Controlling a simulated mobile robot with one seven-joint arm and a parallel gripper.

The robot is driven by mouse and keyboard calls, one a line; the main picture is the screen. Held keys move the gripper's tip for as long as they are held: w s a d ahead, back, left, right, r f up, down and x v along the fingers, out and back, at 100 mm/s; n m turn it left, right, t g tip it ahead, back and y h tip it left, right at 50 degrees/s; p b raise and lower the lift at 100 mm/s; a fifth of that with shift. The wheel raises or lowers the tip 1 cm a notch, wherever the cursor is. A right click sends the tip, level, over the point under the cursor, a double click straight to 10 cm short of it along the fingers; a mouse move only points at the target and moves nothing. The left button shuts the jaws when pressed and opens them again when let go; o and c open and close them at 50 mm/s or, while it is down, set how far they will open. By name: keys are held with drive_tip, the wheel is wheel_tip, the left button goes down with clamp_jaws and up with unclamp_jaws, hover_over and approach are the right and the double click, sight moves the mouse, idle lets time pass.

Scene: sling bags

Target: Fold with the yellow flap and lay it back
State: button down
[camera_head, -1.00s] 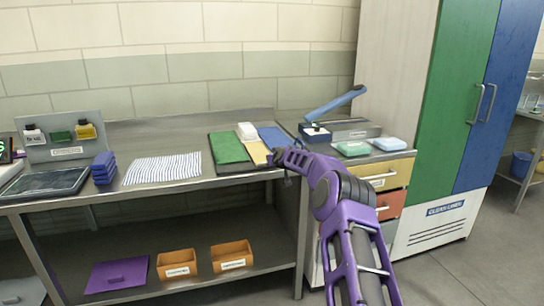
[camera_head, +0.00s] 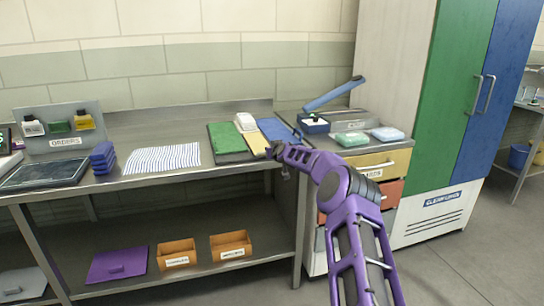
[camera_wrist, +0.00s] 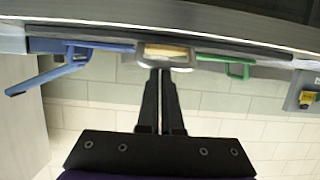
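The folding board lies on the steel bench, with a green flap (camera_head: 226,138), a yellow flap (camera_head: 255,144) and a blue flap (camera_head: 272,129) side by side, all lying flat. A small white folded cloth (camera_head: 245,122) sits at the far end of the yellow part. My gripper (camera_head: 270,149) is at the bench's front edge, by the near end of the yellow flap. In the wrist view my fingers (camera_wrist: 160,70) are together, their tips at the pale handle loop (camera_wrist: 165,63) of the yellow flap. I cannot tell whether they grip it.
A striped cloth (camera_head: 162,159) lies flat left of the board. Blue folded pieces (camera_head: 103,158) and a dark tablet (camera_head: 45,174) are farther left. A drawer unit (camera_head: 385,165) with a blue-armed device (camera_head: 332,95) stands to the right. Orange bins (camera_head: 231,245) are on the lower shelf.

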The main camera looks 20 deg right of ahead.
drive_tip(key=s+f, duration=0.3)
drive_tip(key=s, duration=0.4)
drive_tip(key=shift+s+d+f, duration=0.15)
drive_tip(key=shift+s+f, duration=0.05)
drive_tip(key=shift+f, duration=0.15)
